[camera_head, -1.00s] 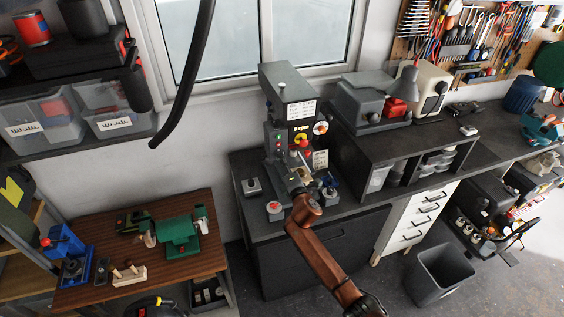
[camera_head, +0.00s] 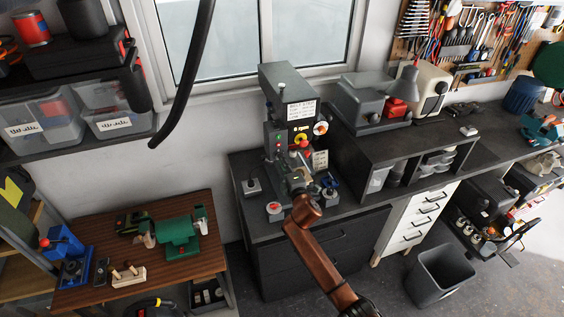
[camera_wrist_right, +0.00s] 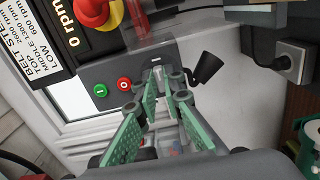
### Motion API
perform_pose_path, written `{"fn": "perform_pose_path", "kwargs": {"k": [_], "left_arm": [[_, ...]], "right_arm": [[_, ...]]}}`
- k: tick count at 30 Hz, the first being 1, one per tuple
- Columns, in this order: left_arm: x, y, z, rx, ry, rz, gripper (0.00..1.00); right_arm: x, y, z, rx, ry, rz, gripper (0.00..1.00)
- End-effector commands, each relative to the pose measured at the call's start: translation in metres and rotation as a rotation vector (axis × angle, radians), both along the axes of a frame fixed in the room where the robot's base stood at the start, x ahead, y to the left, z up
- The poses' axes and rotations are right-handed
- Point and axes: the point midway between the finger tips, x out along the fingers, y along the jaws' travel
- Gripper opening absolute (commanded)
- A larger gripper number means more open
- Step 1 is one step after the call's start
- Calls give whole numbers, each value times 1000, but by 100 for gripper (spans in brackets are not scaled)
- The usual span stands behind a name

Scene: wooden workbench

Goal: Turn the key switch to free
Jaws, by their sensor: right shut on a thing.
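The grey drill press (camera_head: 284,85) stands on the dark bench by the window. My right gripper (camera_wrist_right: 160,82) is at its front, its green-padded fingers close together on something small. The thing between the fingertips is mostly hidden; it sits where a key switch could be, but I cannot make out the key or its angle. Beside the fingertips, the wrist view shows a green button (camera_wrist_right: 100,90) and a red button (camera_wrist_right: 124,84) on a dark panel. In the head view the right gripper (camera_head: 298,182) is small and partly hidden by my arm. My left gripper is not in view.
A small red-topped box (camera_head: 274,208) stands on the bench (camera_head: 250,225) front.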

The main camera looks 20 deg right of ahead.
Motion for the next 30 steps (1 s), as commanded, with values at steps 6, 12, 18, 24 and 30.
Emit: {"fn": "perform_pose_path", "kwargs": {"k": [6,12,18,24,30], "left_arm": [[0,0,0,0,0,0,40],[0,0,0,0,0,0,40],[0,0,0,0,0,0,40],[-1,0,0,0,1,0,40],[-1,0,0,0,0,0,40]], "right_arm": [[0,0,-1,2,2,-1,13],[0,0,-1,1,1,0,26],[0,0,0,0,1,0,26],[-9,-1,-1,-1,1,-1,26],[-46,-3,-2,-2,1,0,26]]}}
